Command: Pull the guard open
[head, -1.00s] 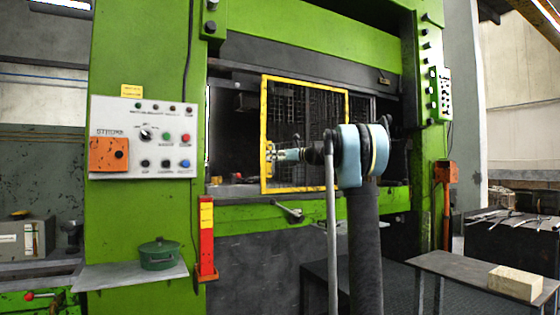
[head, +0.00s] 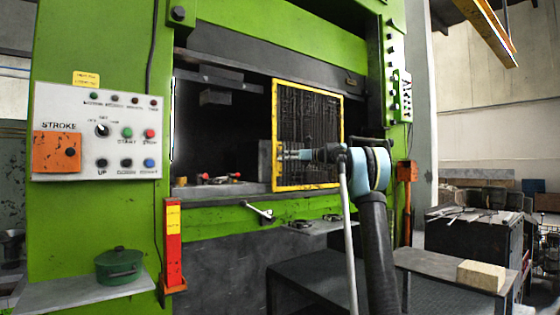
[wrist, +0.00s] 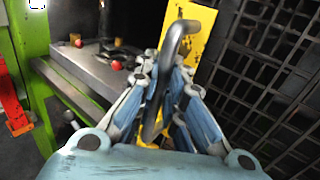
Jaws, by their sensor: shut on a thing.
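The guard is a mesh panel in a yellow frame (head: 308,188) at the front of the green press opening. In the head view it stands at the right part of the opening, and the left part is uncovered. My gripper (head: 282,154) is at the frame's left edge. In the wrist view my gripper (wrist: 158,98) is shut around a dark bent handle (wrist: 172,62) on the yellow upright (wrist: 196,40). The mesh (wrist: 265,75) lies to the right of it. The handle's lower end is partly hidden between the fingers.
The uncovered opening shows a dark bed with small red-knobbed parts (head: 233,177). A control panel (head: 97,130) is on the left column, with a red and yellow post (head: 173,245) beside it. A green pot (head: 119,266) sits on a shelf. A table (head: 440,268) stands at right.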

